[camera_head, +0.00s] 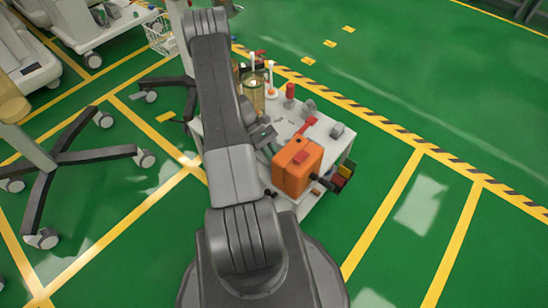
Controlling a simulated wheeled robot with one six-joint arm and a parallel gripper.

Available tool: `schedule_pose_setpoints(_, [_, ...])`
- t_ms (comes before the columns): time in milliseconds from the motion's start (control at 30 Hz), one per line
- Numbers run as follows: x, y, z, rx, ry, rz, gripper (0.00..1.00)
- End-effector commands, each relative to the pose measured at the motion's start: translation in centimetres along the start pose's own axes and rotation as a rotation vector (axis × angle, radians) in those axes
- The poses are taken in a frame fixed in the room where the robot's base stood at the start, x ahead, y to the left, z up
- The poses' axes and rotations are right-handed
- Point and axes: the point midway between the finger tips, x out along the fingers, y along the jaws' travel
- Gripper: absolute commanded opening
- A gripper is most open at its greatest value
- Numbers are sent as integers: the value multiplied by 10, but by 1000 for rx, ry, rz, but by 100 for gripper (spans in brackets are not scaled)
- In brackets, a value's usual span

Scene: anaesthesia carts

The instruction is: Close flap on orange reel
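The orange reel (290,178) is a boxy orange body on the front part of a white cart top (340,152). A small red patch (301,157) shows on its upper face, and a dark handle-like part sticks out at its lower right. I cannot tell which part is the flap or how far it stands open. My grey arm rises in front of the cart and covers its left side. A grey piece that looks like my gripper (264,137) shows just left of the reel, partly behind my arm. Its fingers are too small and hidden to read, and contact with the reel is unclear.
A tan jar (254,95), a red-topped bottle (290,91) and a red tool (306,126) stand or lie behind the reel. A wheeled stand base (70,158) is at left. The green floor at right is clear.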

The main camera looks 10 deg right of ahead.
Motion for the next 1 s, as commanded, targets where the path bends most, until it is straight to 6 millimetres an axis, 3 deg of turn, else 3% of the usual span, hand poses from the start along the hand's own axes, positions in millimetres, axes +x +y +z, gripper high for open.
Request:
schedule_pose_setpoints(367, [0,0,0,0,-5,1,0])
schedule_pose_setpoints(400, [0,0,0,0,-5,1,20])
schedule_pose_setpoints(500, [0,0,0,0,-5,1,38])
schedule_pose_setpoints(1000, [-4,1,2,-4,44,11,38])
